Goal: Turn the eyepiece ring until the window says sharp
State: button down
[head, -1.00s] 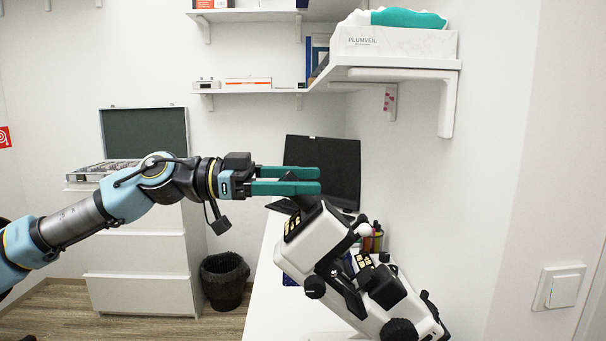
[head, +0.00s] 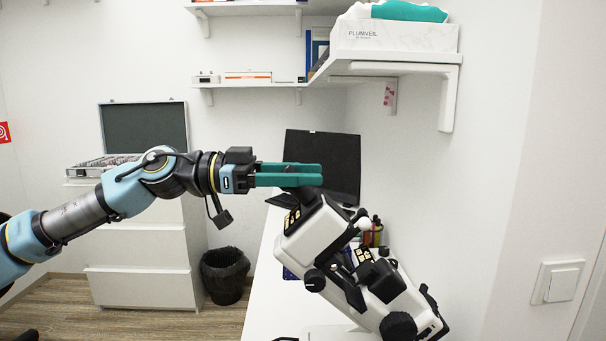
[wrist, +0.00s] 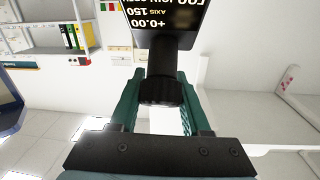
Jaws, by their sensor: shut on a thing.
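The microscope-like white and black device (head: 312,230) stands tilted on the white bench. Its black eyepiece ring (wrist: 160,91) sits between the teal fingers in the wrist view. My gripper (head: 312,174) is shut on this ring, with a finger on either side. In the head view the fingers hide part of the ring. A black window (wrist: 166,22) lies just beyond the ring in the wrist view.
A dark monitor (head: 342,155) stands behind the device. A wall shelf (head: 400,65) with a white box is above right. White drawers (head: 140,245) with an open case on top stand left, beside a black bin (head: 224,275). The bench front left of the device looks mostly clear.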

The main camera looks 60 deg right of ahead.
jog(key=shift+n, duration=0.4)
jog(key=n+t+h, duration=0.1)
jog(key=n, duration=0.1)
jog(key=n+t+h+b, duration=0.1)
jog(key=n, duration=0.1)
jog(key=shift+w+d+h, duration=0.2)
jog(key=shift+h, duration=0.2)
jog(key=n+t, duration=0.1)
jog(key=n+t+h, duration=0.1)
jog(key=n, duration=0.1)
jog(key=n+t+h+p, duration=0.1)
jog(key=n, duration=0.1)
jog(key=shift+w+d+t, duration=0.25)
jog(key=shift+t, duration=0.15)
jog(key=n+t+p, duration=0.1)
jog(key=n, duration=0.1)
jog(key=n+t+p, duration=0.2)
jog(key=n+t, duration=0.1)
jog(key=shift+w+d+n+h+p, duration=0.15)
jog(key=shift+w+n+h+p, duration=0.15)
jog(key=shift+w+p, duration=0.1)
jog(key=shift+w+f+n+t+y+p, duration=0.15)
jog(key=shift+f+n+t+y+p, duration=0.1)
jog(key=shift+n+t+p, duration=0.65)
jog(key=shift+w+f+n+t+y+p, duration=0.2)
jog(key=shift+n+t+p, duration=0.5)
jog(key=shift+n, duration=0.4)
jog(key=shift+c, duration=1.8)
grip_release()
jog(key=shift+s, duration=0.1)
